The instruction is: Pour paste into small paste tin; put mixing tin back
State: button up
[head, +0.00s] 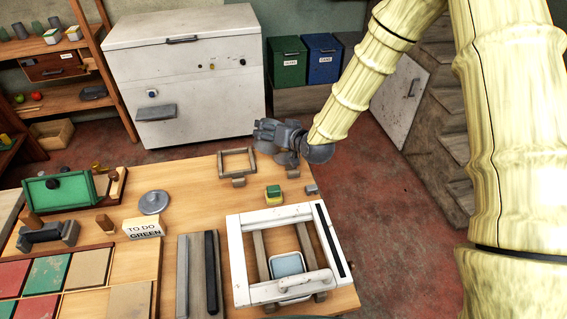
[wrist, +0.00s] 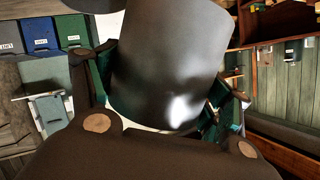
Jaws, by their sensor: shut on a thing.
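My gripper (head: 279,134) is above the far right edge of the wooden bench in the head view. In the wrist view its fingers are closed around a smooth grey metal tin (wrist: 168,70), which looks like the mixing tin. The tin's inside and any paste do not show. In the head view I cannot tell the tin apart from the grey gripper. I cannot make out for sure which thing is the small paste tin. A pale blue-grey square piece (head: 287,264) sits inside a white frame (head: 240,262) at the bench's near right.
A white chest (head: 185,70) stands behind. Bare wood lies mid-bench.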

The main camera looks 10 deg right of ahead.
aim_at(273, 122)
jog(key=f+n+t+h+b, duration=0.1)
jog(key=n+b, duration=0.1)
jog(key=shift+w+d+b, duration=0.1)
jog(key=shift+b, duration=0.2)
jog(key=shift+n+h+b, duration=0.3)
jog(key=shift+n+b, duration=0.05)
jog(key=shift+n, duration=0.15)
jog(key=shift+r, duration=0.1)
jog(key=shift+d+r+p, duration=0.1)
jog(key=shift+r+p, duration=1.15)
jog(key=shift+r, duration=0.8)
jog(key=shift+f, duration=0.1)
jog(key=w+a+f+n+g+y+b, duration=0.1)
jog(key=a+f+n+g+y+b, duration=0.15)
jog(key=a, duration=0.35)
jog(key=w+a+f+n+g+y+b, duration=0.1)
jog(key=w+a+f+n+y+b, duration=0.1)
jog(key=a+n+y, duration=0.35)
jog(key=shift+m+t+h, duration=0.25)
jog(key=shift+m+h, duration=0.55)
jog(key=shift+h, duration=0.1)
jog(key=shift+s+a+f+b, duration=0.1)
jog(key=shift+a+f+b, duration=0.15)
jog(key=shift+f+b, duration=0.6)
jog(key=shift+w+a+f+b, duration=0.15)
jog(key=shift+f+b, duration=0.35)
jog(key=shift+f, duration=0.7)
jog(key=shift+s+a+f+b, duration=0.15)
jog(key=shift+a+f+b, duration=0.15)
jog(key=shift+f+b, duration=0.55)
